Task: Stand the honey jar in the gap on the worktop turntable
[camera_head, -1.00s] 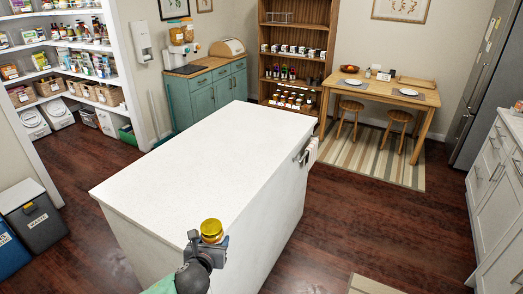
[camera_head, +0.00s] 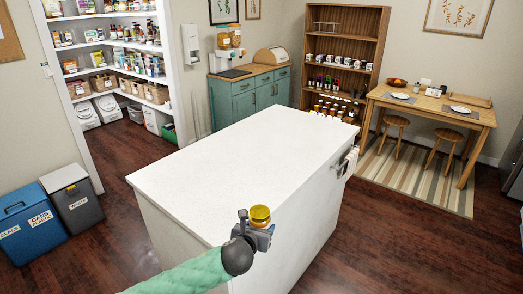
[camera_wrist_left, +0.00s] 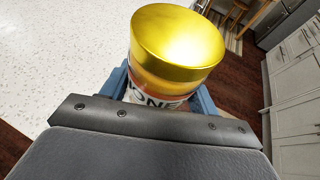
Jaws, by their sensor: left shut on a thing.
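The honey jar (camera_head: 260,215) has a gold lid and is held upright in my left gripper (camera_head: 257,229), near the front edge of the white island. In the left wrist view the jar (camera_wrist_left: 172,60) fills the middle, its lid toward the camera and its label partly hidden. The left gripper's blue fingers (camera_wrist_left: 160,95) are shut on it. No turntable can be made out in these views. My right gripper is not in view.
The island worktop (camera_head: 235,165) is bare. Behind it stand a teal cabinet (camera_head: 255,95) with dispensers, a wooden shelf (camera_head: 345,60) and a table (camera_head: 435,110) with stools. Bins (camera_head: 40,217) and pantry shelves (camera_head: 110,50) are at left. Dark floor lies open around the island.

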